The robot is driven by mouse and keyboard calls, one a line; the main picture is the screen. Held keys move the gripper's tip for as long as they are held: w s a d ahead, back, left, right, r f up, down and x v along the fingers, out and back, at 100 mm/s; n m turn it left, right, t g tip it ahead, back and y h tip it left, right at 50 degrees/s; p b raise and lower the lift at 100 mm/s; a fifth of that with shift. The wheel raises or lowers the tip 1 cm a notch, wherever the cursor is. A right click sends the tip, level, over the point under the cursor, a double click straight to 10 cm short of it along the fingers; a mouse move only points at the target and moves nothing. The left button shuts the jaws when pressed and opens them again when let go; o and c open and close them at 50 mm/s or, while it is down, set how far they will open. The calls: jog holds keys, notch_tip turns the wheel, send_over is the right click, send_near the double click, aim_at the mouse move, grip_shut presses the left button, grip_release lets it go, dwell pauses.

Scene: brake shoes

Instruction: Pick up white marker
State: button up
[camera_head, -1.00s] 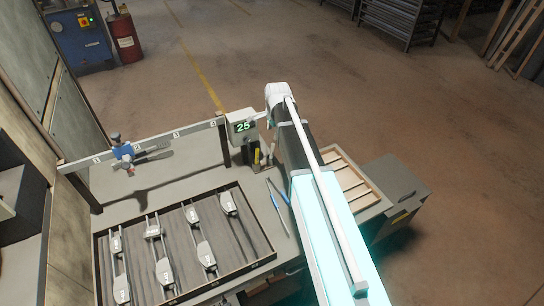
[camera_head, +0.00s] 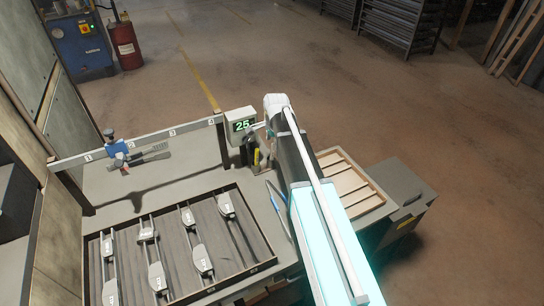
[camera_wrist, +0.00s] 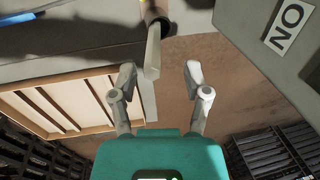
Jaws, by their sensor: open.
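My gripper (camera_wrist: 160,74) is open in the wrist view, its two grey fingers apart with nothing clamped between them. A pale, flat-sided bar (camera_wrist: 152,52) with a dark, brown-ringed upper end reaches down between the fingers, nearer the left one. I cannot tell whether it is the white marker or how near it is. I cannot make out a white marker for certain in the head view.
The display (camera_head: 240,124) stands at the bench's back corner. A slatted tray (camera_head: 345,178) and a grey box (camera_head: 398,183) are at the right. A tray of brake shoes (camera_head: 245,262) fills the front. A blue-handled tool (camera_head: 274,196) lies beside my arm.

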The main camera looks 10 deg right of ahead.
aim_at(273, 159)
dwell(0.3)
jog(key=f+b, duration=0.3)
jog(key=shift+d+f, duration=0.15)
jog(key=shift+d, duration=0.05)
jog(key=shift+w+f+b, duration=0.1)
jog(key=shift+f+b, duration=0.9)
jog(key=shift+b, duration=0.15)
jog(key=shift+a, duration=0.1)
grip_shut()
